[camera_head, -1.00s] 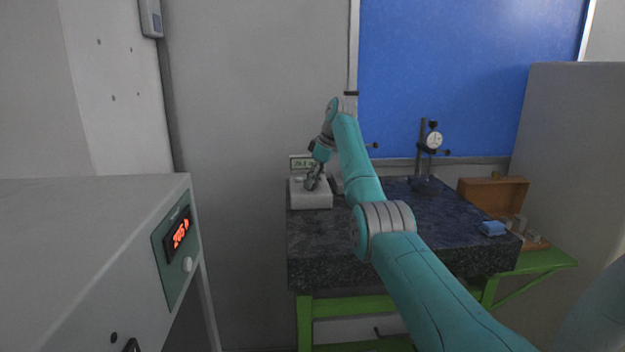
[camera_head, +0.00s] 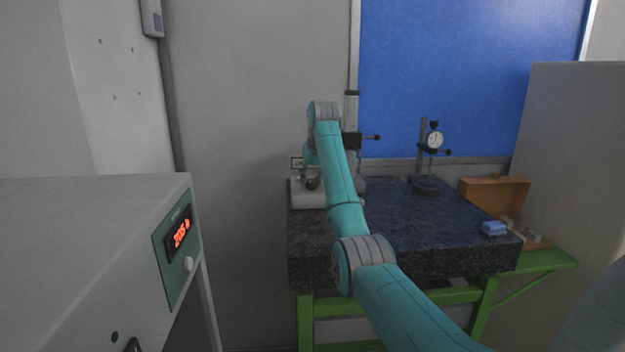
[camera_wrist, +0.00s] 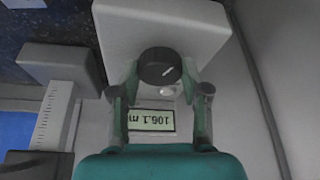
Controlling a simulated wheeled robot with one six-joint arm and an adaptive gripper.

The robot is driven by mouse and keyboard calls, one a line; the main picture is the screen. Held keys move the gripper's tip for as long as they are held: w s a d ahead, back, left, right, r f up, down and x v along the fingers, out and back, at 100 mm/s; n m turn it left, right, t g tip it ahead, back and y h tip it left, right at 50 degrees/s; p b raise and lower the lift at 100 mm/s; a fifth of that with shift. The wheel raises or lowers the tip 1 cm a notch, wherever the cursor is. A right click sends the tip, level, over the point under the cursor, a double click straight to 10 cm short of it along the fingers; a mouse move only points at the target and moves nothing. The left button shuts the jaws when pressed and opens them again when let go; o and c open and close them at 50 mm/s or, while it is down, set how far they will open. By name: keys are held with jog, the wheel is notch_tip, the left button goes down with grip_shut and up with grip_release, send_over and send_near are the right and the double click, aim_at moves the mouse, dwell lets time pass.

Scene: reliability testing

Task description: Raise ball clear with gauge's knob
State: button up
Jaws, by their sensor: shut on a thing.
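The gauge is a pale grey box (camera_head: 308,200) at the left end of the dark stone table, and its top shows in the wrist view (camera_wrist: 208,28). Its round black knob (camera_wrist: 157,66) has a white mark pointing to the lower right. My gripper (camera_wrist: 163,73) is shut on the knob, one finger at each side. I cannot make out the ball for sure.
A scale column (camera_wrist: 55,115) with a grey block (camera_wrist: 58,64) stands beside the gauge. A dial indicator on a stand (camera_head: 434,140), a blue block (camera_head: 493,228) and an open wooden box (camera_head: 490,190) are further right. A grey cabinet (camera_head: 90,240) is at left.

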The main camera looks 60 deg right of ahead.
aim_at(311, 181)
jog(key=m, duration=0.2)
jog(key=m+g+h, duration=0.1)
jog(key=m, duration=0.1)
jog(key=shift+w+a+f+m+g, duration=0.1)
jog(key=shift+m+g, duration=0.2)
jog(key=shift+m, duration=0.1)
dwell(0.5)
jog(key=o, duration=1.1)
jog(key=shift+o, duration=0.2)
notch_tip(311, 181, up, 10)
